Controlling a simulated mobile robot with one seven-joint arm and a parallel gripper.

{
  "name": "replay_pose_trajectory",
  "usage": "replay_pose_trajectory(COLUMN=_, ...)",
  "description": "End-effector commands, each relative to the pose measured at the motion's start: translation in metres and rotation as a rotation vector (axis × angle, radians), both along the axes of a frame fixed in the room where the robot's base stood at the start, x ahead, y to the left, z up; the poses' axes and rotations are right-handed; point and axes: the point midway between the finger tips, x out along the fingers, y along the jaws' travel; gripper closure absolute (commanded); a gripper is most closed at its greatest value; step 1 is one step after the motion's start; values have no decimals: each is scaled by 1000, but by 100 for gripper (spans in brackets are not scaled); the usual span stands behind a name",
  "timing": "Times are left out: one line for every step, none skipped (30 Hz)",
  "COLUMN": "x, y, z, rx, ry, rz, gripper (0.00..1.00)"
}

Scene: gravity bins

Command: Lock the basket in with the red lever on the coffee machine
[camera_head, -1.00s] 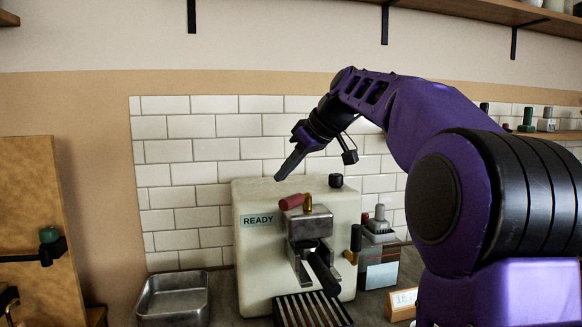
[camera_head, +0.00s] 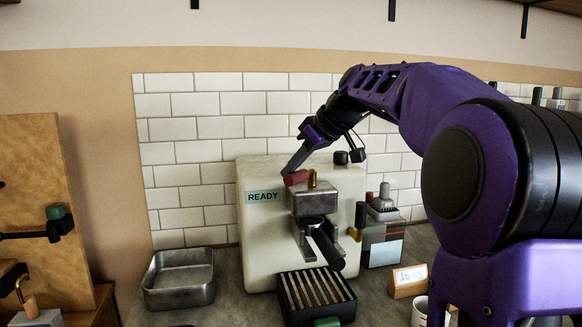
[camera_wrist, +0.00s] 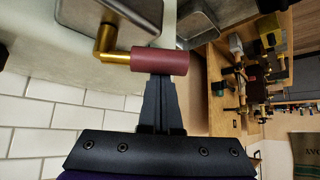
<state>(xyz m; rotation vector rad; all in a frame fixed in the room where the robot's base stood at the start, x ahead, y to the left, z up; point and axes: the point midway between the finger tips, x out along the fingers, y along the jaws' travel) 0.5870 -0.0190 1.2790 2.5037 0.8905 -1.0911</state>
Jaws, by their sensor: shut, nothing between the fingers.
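The coffee machine (camera_head: 262,225) is a cream box with a "READY" label on its front, standing against the tiled wall. Its red lever (camera_head: 296,178) sits at the upper front, beside the grey metal group head (camera_head: 318,198). In the wrist view the red lever grip (camera_wrist: 160,61) is on a brass arm (camera_wrist: 113,57). The basket's dark handle (camera_head: 327,246) points out toward the front below the group head. My gripper (camera_head: 286,172) is shut and empty, with its tips at the red grip. In the wrist view my fingertips (camera_wrist: 160,78) meet the grip's edge and appear to touch it.
A metal tray (camera_head: 180,280) stands left of the machine and a slatted drip tray (camera_head: 316,292) lies in front. A grinder-like container (camera_head: 383,240) and a small sign (camera_head: 408,281) are at right. A wooden board (camera_head: 35,180) stands at far left.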

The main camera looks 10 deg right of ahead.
Motion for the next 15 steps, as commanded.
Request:
replay_pose_trajectory(x=-1, y=-2, z=0, rx=1, ry=3, rz=18, gripper=100)
replay_pose_trajectory(x=-1, y=-3, z=0, rx=1, ry=3, rz=35, gripper=100)
replay_pose_trajectory(x=-3, y=-4, z=0, rx=2, ry=3, rz=67, gripper=100)
replay_pose_trajectory(x=-4, y=-5, z=1, rx=2, ry=1, rz=93, gripper=100)
replay_pose_trajectory(x=-6, y=-7, z=1, rx=2, ry=3, rz=122, gripper=100)
replay_pose_trajectory(x=-7, y=-8, z=1, rx=2, ry=3, rz=160, gripper=100)
replay_pose_trajectory(x=-9, y=-9, z=2, rx=2, ry=2, rz=188, gripper=100)
replay_pose_trajectory(x=-10, y=-10, z=2, rx=2, ry=1, rz=215, gripper=100)
replay_pose_trajectory(x=-12, y=-11, z=2, rx=2, ry=3, rz=248, gripper=100)
replay_pose_trajectory(x=-13, y=-12, z=2, rx=1, ry=2, rz=268, gripper=100)
replay_pose_trajectory(x=-14, y=-13, z=1, rx=1, ry=2, rz=287, gripper=100)
replay_pose_trajectory(x=-16, y=-15, z=1, rx=1, ry=1, rz=303, gripper=100)
replay_pose_trajectory(x=-17, y=-16, z=-1, rx=1, ry=1, rz=310, gripper=100)
replay_pose_trajectory(x=-19, y=-17, z=-2, rx=0, ry=0, rz=310, gripper=100)
replay_pose_trajectory(x=-20, y=-18, z=-1, rx=-1, ry=0, rz=309, gripper=100)
